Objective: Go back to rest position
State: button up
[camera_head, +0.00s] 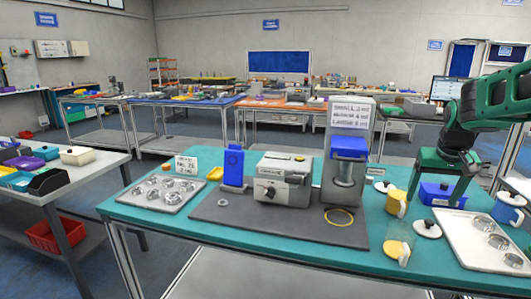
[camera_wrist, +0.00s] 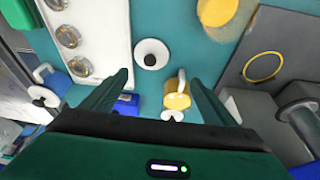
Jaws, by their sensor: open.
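My green gripper (camera_head: 440,188) is at the right of the head view, above the teal table (camera_head: 300,263). In the wrist view my gripper (camera_wrist: 160,82) has its two fingers spread wide, with nothing held between them. Below and beyond the fingers are a yellow mug (camera_wrist: 177,98), a white round lid with a black knob (camera_wrist: 151,54) and part of a blue box (camera_wrist: 126,104). In the head view the yellow mug (camera_head: 396,203) stands left of the gripper, and the blue box (camera_head: 441,194) is partly hidden behind the fingers.
A grey machine (camera_head: 284,180) and a taller one with a blue top (camera_head: 346,160) stand on a dark mat (camera_head: 225,225). A tray with round metal parts (camera_head: 470,240), a blue mug (camera_head: 508,209) and a white lid (camera_head: 427,229) are at the right. Another metal tray (camera_head: 150,203) lies at the left.

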jog(key=s+a+f+m+g, duration=0.1)
jog(key=s+a+f, duration=0.1)
jog(key=s, duration=0.9)
jog(key=s+a+f+m+g+y, duration=0.1)
jog(key=s+a+f, duration=0.1)
jog(key=s, duration=0.9)
jog(key=s+a+f+g, duration=0.1)
jog(key=s+f, duration=0.2)
jog(key=s, duration=0.8)
jog(key=shift+s+a+f+m+y, duration=0.15)
jog(key=shift+s+a+m+y, duration=0.2)
jog(key=shift+a+m+y, duration=0.05)
jog(key=shift+w+f, duration=0.25)
jog(key=shift+w, duration=0.4)
